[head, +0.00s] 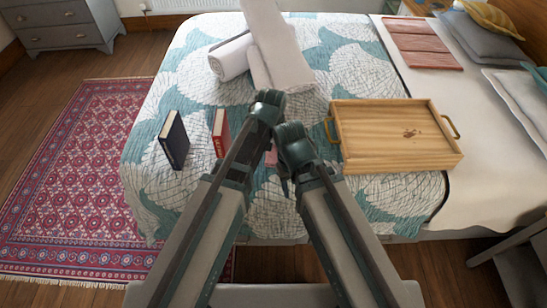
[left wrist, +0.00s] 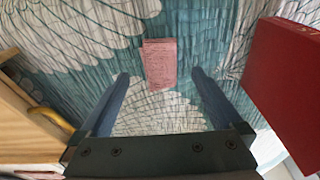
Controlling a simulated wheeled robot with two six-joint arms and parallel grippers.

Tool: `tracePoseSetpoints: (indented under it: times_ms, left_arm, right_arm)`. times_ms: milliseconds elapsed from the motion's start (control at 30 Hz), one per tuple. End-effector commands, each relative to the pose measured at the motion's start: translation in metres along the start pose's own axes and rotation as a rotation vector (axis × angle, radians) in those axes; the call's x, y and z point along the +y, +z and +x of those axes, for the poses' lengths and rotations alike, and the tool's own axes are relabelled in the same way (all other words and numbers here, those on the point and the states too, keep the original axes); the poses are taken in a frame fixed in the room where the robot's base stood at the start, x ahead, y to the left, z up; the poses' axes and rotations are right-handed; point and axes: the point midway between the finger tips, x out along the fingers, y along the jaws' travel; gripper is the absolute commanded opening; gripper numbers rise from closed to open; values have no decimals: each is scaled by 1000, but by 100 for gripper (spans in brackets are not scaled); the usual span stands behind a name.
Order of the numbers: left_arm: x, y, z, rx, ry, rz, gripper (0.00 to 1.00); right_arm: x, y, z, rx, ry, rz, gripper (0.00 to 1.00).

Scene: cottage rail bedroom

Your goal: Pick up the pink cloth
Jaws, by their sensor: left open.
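The pink cloth (left wrist: 160,64) is a small folded rectangle lying flat on the patterned quilt. In the head view only a bit of the pink cloth (head: 271,157) shows between my two arms; the rest is hidden by them. My left gripper (left wrist: 160,86) is open and empty, its fingers spread wider than the cloth. In the left wrist view the cloth lies in line with the gap between the fingers, beyond the tips and apparently below them. In the head view my arms hide the grippers, and I cannot make out the right one.
A wooden tray (head: 372,150) with handles lies right of the cloth. A red book (head: 220,133) and a dark blue book (head: 175,140) stand on the left. Rolled white towels (head: 232,58) lie farther back.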

Motion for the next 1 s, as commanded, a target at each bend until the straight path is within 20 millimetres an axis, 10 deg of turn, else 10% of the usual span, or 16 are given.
tracePoseSetpoints:
  times_ms: [767,1000]
  left_arm:
    - [1,-8,51,0,0,0,100]
    - [1,-8,51,0,0,0,62]
  right_arm:
    - [-5,-3,49,0,0,0,50]
    - [-5,-3,49,0,0,0,50]
